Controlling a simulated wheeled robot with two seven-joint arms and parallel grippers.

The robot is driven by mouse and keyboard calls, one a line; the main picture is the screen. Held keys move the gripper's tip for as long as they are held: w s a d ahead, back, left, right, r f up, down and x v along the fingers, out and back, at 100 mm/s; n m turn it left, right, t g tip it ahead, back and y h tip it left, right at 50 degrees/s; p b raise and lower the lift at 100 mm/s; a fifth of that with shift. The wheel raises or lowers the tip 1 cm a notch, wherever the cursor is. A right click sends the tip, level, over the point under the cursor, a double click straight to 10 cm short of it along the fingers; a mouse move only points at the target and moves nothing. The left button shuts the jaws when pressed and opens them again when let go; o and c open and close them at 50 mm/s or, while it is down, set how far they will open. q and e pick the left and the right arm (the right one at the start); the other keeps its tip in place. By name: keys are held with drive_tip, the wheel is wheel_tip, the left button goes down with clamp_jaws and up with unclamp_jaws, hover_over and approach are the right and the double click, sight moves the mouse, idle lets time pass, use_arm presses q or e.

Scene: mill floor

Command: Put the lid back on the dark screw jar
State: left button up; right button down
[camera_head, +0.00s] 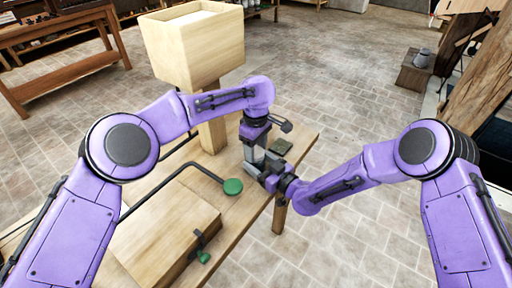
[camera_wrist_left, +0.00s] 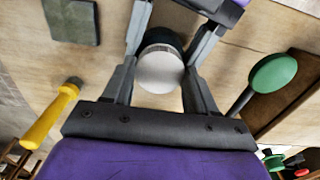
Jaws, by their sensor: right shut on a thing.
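In the left wrist view a pale grey round lid (camera_wrist_left: 160,72) is between my left gripper's fingers (camera_wrist_left: 174,35). The dark jar (camera_wrist_left: 158,38) shows just beyond it, in line with it. I cannot tell whether the lid is fully seated. The left fingers stand on both sides of the lid and look open. In the head view my left gripper (camera_head: 255,158) points down over the bench's right edge. My right gripper (camera_head: 272,181) comes in low from the right beside it and is shut on the jar, which the grippers mostly hide there.
The wooden bench (camera_head: 292,165) carries a dark square pad (camera_head: 281,145), a green disc (camera_head: 232,187) on a bent black rod, and a wooden block (camera_head: 165,235) with a clamp. A wooden box on a post (camera_head: 200,48) stands behind. A yellow handle (camera_wrist_left: 48,118) shows. Floor right of the bench is clear.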

use_arm(q)
drive_tip(key=m, duration=0.4)
use_arm(e)
drive_tip(key=shift+w+d, duration=0.1)
use_arm(q)
drive_tip(key=m, duration=0.5)
drive_tip(key=shift+a+m, duration=0.1)
drive_tip(key=shift+m, duration=0.3)
drive_tip(key=m, duration=0.9)
drive_tip(key=shift+a, duration=0.1)
drive_tip(key=m, duration=0.3)
drive_tip(key=shift+m, duration=0.3)
drive_tip(key=m, duration=0.6)
drive_tip(key=shift+w+f, duration=0.1)
drive_tip(key=m, duration=0.6)
drive_tip(key=shift+w, duration=0.1)
drive_tip(key=m, duration=0.5)
drive_tip(key=o, duration=1.2)
